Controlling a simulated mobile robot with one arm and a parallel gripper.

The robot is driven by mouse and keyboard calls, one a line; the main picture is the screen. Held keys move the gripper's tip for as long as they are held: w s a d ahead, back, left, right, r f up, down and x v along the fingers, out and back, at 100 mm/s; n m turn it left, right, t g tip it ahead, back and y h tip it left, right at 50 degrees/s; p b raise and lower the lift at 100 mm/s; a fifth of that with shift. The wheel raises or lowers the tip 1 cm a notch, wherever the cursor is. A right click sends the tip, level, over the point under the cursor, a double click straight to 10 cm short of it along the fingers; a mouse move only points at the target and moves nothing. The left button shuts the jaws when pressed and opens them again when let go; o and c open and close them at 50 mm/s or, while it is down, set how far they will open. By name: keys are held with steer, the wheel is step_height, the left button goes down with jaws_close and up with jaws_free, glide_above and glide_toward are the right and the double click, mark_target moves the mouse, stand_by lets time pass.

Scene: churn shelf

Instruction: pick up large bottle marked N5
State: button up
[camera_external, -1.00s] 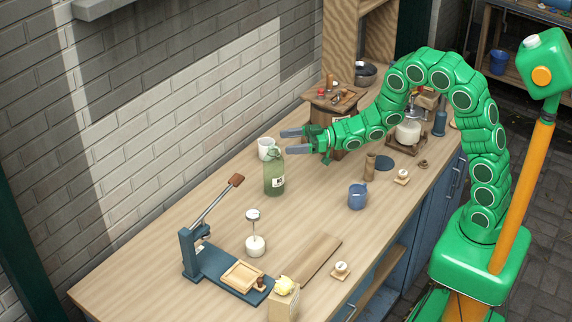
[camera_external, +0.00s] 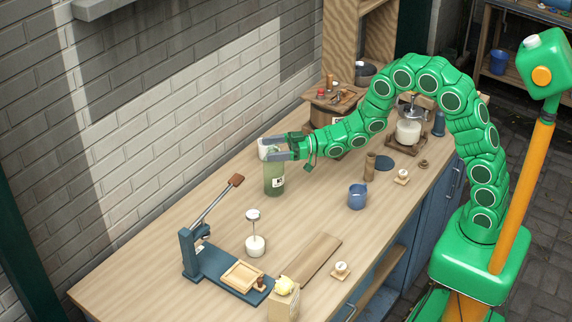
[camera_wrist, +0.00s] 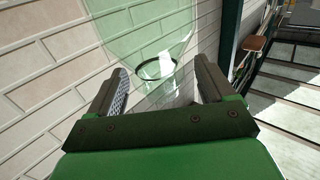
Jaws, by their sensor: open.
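The large green glass bottle (camera_external: 274,182) stands upright on the wooden counter, with a small white label whose marking is too small to read. My gripper (camera_external: 268,148) is at the height of the bottle's neck, with its fingers reaching across it; they hide the bottle's top in the external view. In the wrist view the clear green bottle (camera_wrist: 135,38) shows ahead, narrowing to a dark ring between the two open fingertips (camera_wrist: 160,74). I cannot tell whether either finger touches the glass.
A blue mug (camera_external: 357,197), a brown grinder (camera_external: 369,166) and a white jar with plunger (camera_external: 255,245) stand nearby. A blue lever press (camera_external: 190,255) is at front left. The counter left of the bottle is clear.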

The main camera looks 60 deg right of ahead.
steer(key=shift+x, duration=0.95)
jaws_close()
